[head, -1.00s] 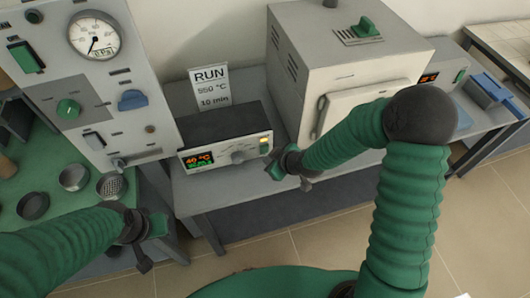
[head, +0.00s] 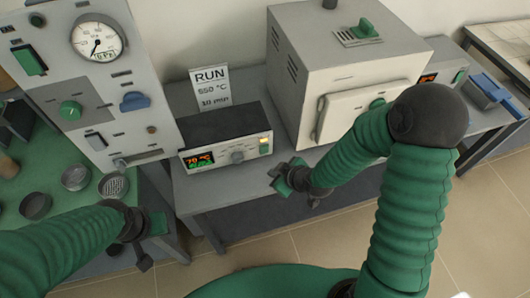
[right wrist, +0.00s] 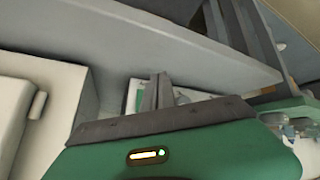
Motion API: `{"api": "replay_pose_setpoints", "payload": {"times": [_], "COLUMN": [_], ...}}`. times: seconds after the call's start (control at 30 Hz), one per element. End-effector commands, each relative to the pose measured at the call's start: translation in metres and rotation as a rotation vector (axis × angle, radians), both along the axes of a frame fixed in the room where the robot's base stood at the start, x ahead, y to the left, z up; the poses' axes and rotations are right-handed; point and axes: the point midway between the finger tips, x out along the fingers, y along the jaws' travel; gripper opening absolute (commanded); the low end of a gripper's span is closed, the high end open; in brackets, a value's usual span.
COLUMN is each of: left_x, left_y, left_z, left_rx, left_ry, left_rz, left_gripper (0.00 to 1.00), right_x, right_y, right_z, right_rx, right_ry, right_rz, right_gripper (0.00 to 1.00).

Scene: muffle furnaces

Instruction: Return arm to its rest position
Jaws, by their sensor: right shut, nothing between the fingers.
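My right gripper (head: 286,177) is shut and empty in the head view. It hangs in front of the grey table's front edge, below and right of the controller (head: 226,143), apart from it. Its two fingers are together in the right wrist view (right wrist: 157,92). The controller shows an orange 70 °C reading and a lit yellow light. My left gripper (head: 150,238) is at the lower left, beside the green-topped bench; whether its fingers are open or shut is unclear. The furnace (head: 345,75) stands right of the controller with its white door (head: 350,112) closed, partly behind my right arm.
A RUN sign (head: 210,88) reading 550 °C and 10 min stands behind the controller. A gauge panel (head: 75,75) rises at the left. Several small round dishes (head: 75,177) lie on the green bench (head: 55,215). A blue-handled item (head: 490,90) is at the right. The tiled floor in front is clear.

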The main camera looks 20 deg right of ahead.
Motion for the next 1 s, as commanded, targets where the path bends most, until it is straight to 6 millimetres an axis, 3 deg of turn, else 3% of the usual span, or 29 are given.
{"api": "replay_pose_setpoints", "payload": {"times": [0.37, 0.47, 0.63, 0.8, 0.9, 1.0], "left_x": [0.0, 0.0, 0.0, 0.0, 0.0, 0.0], "left_y": [0.0, 0.0, 0.0, 0.0, 0.0, 0.0], "left_z": [0.0, 0.005, 0.025, 0.035, 0.035, 0.035], "left_rx": [0.0, 0.0, 0.0, 0.0, 0.0, 0.0], "left_ry": [0.0, 0.0, 0.0, 0.0, 0.0, 0.0], "left_rz": [0.0, 0.0, 0.0, 0.0, 0.0, 0.0], "left_gripper": [0.0, 0.0, 0.0, 0.0, 0.0, 0.0], "right_x": [0.0, -0.007, -0.059, -0.115, -0.128, -0.128], "right_y": [0.0, -0.007, -0.041, -0.05, -0.049, -0.049], "right_z": [0.0, 0.009, 0.06, 0.106, 0.112, 0.112], "right_rx": [0.001, -0.019, -0.058, 0.011, 0.035, 0.035], "right_ry": [0.0, 0.043, 0.274, 0.449, 0.493, 0.493], "right_rz": [-0.001, -0.03, -0.291, -0.576, -0.636, -0.636], "right_gripper": [0.0, 0.0, 0.0, 0.0, 0.0, 0.0]}}
